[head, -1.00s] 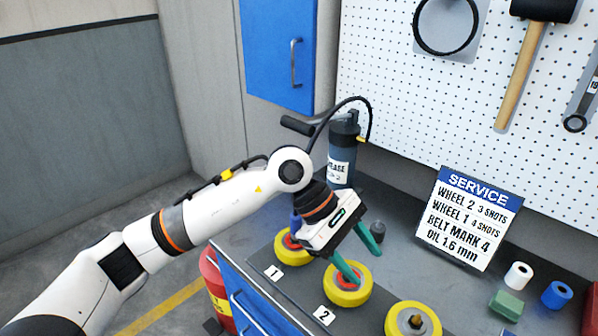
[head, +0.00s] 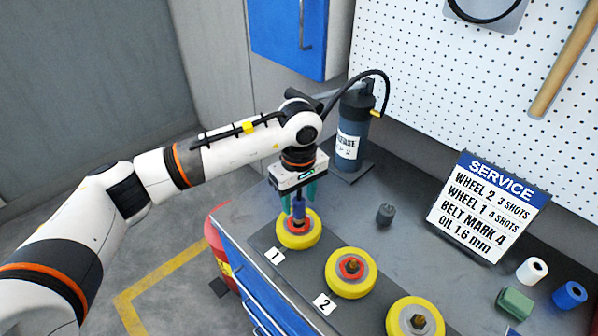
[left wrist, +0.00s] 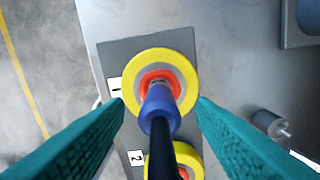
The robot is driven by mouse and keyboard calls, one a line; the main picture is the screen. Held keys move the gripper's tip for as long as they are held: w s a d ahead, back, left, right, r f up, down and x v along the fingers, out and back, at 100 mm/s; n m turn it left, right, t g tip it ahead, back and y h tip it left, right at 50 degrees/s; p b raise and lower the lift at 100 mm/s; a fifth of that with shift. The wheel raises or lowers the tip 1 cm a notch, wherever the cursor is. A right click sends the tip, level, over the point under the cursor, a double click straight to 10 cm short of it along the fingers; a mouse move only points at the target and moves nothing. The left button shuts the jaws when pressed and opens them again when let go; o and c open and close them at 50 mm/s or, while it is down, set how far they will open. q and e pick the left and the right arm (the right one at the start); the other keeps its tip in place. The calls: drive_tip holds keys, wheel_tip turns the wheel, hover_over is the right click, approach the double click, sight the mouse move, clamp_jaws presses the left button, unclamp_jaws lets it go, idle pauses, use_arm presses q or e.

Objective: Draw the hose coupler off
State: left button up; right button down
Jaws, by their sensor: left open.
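The blue hose coupler (head: 299,210) sits upright on the red hub of wheel 1 (head: 282,238), a yellow-rimmed wheel at the left of the row. In the left wrist view the coupler (left wrist: 158,108) stands at the centre, with a black hose (left wrist: 163,155) running from it toward the bottom edge. My left gripper (head: 298,200) points down over wheel 1. Its teal fingers are open, one on each side of the coupler, with a gap on both sides in the left wrist view. My right gripper is out of view.
Wheel 2 (head: 372,277) and a third yellow wheel (head: 436,310) stand along the dark mat. The grease canister (head: 352,130) stands behind my left arm, its hose arching above.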

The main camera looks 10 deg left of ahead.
sight(299, 209)
use_arm(q)
drive_tip(key=shift+f+p, duration=0.5)
drive_tip(key=shift+f, duration=1.4)
drive_tip(key=shift+r, duration=0.1)
clamp_jaws()
